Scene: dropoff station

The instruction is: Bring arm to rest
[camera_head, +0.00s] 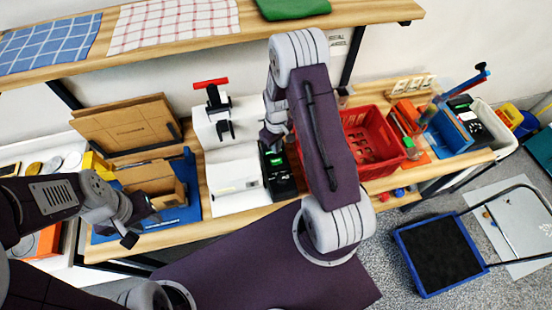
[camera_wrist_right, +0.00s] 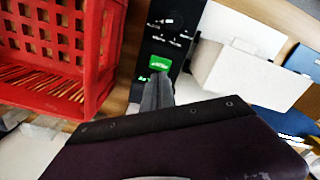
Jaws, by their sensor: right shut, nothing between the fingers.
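My right arm is raised over the middle of the bench in the head view, bent at its elbow. Its gripper (camera_head: 272,142) points down near a black device (camera_head: 280,178) with a small green display. In the right wrist view the right gripper (camera_wrist_right: 158,88) is shut and empty, its fingers together just in front of the black device's green display (camera_wrist_right: 160,63). I cannot tell whether the fingertips touch it. My left gripper (camera_head: 138,228) hangs at the left by the blue tray (camera_head: 190,205); its finger opening is unclear.
A red crate (camera_head: 395,150) stands right of the black device and also shows in the wrist view (camera_wrist_right: 95,60). A white machine (camera_head: 230,170) stands left of it. A wooden shelf (camera_head: 370,12) with folded cloths runs above. A blue cart (camera_head: 400,245) stands on the floor at right.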

